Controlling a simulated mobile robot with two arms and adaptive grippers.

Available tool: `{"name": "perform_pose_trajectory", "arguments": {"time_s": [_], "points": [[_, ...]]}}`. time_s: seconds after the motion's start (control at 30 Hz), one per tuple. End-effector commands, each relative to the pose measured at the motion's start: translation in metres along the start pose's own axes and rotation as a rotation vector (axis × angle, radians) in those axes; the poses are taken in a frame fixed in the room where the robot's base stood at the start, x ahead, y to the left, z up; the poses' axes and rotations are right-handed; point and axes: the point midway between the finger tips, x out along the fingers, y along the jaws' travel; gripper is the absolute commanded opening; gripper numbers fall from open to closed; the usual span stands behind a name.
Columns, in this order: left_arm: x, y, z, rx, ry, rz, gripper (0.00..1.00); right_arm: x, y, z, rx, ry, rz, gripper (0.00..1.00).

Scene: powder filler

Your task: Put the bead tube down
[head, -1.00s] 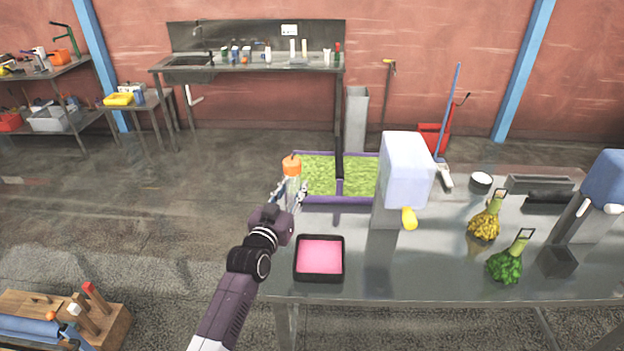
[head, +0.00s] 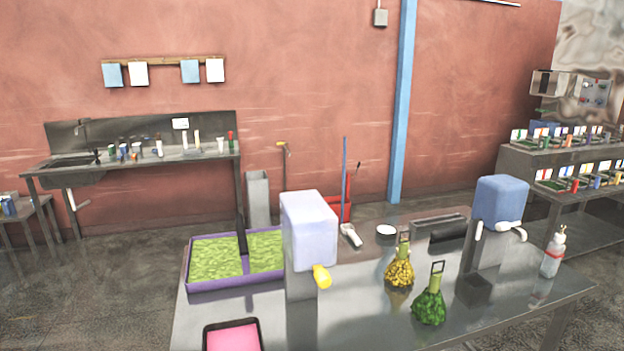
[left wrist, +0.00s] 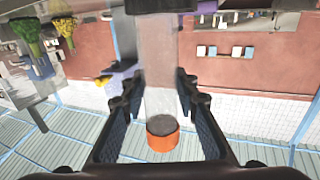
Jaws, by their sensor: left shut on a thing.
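The bead tube (left wrist: 160,60) is a clear tube with an orange cap (left wrist: 163,143), seen in the left wrist view. My left gripper (left wrist: 158,90) is shut on it, with one finger on each side of the tube. The tube's other end runs up to a dark shape at the top edge of that view, and I cannot tell whether they touch. The head view shows neither the tube nor my left gripper. My right gripper is in neither view.
On the metal table (head: 365,315) stand a purple two-part tray (head: 215,287) with green filling, a black tray (head: 262,345) with pink inside, a white dispenser (head: 308,230) and a blue one (head: 500,200). Yellow (head: 399,274) and green (head: 429,308) bundles stand between the dispensers.

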Motion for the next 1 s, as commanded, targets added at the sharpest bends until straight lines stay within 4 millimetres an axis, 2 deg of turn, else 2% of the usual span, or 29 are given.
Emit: {"name": "perform_pose_trajectory", "arguments": {"time_s": [0.03,0.1,0.2,0.33,0.5,1.0], "points": [[-0.017,0.003,0.007,-0.005,-0.001,-0.005,0.00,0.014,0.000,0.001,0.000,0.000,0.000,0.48],[-0.034,0.004,0.006,-0.009,-0.001,-0.012,0.00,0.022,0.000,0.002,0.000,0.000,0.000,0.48],[-0.054,0.005,0.001,-0.011,0.001,-0.024,0.00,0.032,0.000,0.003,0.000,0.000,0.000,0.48],[-0.070,0.005,-0.006,-0.013,0.002,-0.034,0.00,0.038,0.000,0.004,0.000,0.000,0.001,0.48],[-0.078,0.004,-0.011,-0.014,0.004,-0.042,0.00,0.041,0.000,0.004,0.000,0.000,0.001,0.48],[-0.076,0.003,-0.011,-0.015,0.004,-0.042,0.00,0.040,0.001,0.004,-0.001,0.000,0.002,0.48]]}}
